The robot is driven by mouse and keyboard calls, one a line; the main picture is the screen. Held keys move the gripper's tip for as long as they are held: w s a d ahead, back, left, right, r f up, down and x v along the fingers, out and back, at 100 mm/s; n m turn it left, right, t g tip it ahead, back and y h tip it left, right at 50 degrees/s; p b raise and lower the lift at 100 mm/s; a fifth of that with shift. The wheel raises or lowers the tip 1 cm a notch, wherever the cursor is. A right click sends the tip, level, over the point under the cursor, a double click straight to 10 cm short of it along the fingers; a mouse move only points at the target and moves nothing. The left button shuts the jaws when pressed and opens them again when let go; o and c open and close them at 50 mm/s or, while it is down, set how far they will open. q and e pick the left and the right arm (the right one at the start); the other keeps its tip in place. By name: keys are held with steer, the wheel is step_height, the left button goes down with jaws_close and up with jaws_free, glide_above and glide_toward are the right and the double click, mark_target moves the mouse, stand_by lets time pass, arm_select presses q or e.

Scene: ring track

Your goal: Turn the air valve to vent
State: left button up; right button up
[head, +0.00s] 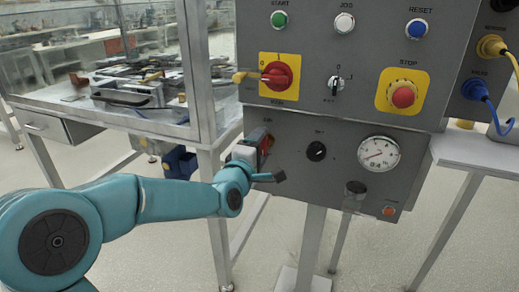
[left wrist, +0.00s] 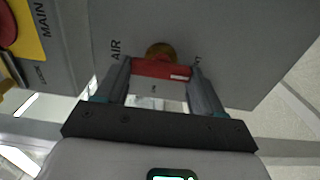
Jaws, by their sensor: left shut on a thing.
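The air valve shows in the left wrist view as a red handle (left wrist: 160,69) below a round brass hub (left wrist: 161,50) on a grey panel face. The letters AIR stand to the left of the hub; another label at the right is mostly hidden by a finger. My left gripper (left wrist: 162,78) has one dark finger at each side of the red handle and is shut on it. In the head view my left gripper (head: 262,152) is at the lower panel's left part, and it hides most of the valve. My right gripper is in neither view.
Right of the valve on the lower panel (head: 340,185) are a black knob (head: 316,151) and a round gauge (head: 379,154). Above are a red rotary switch (head: 277,75) and a stop button (head: 403,95). A bench (head: 60,101) with tools stands left, behind a metal post (head: 199,75).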

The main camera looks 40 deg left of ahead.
arm_select(q)
steer(key=o, duration=1)
steer(key=shift+o, duration=0.2)
steer(key=v, duration=1.6)
steer(key=shift+b, duration=0.35)
steer(key=shift+s+d, duration=0.15)
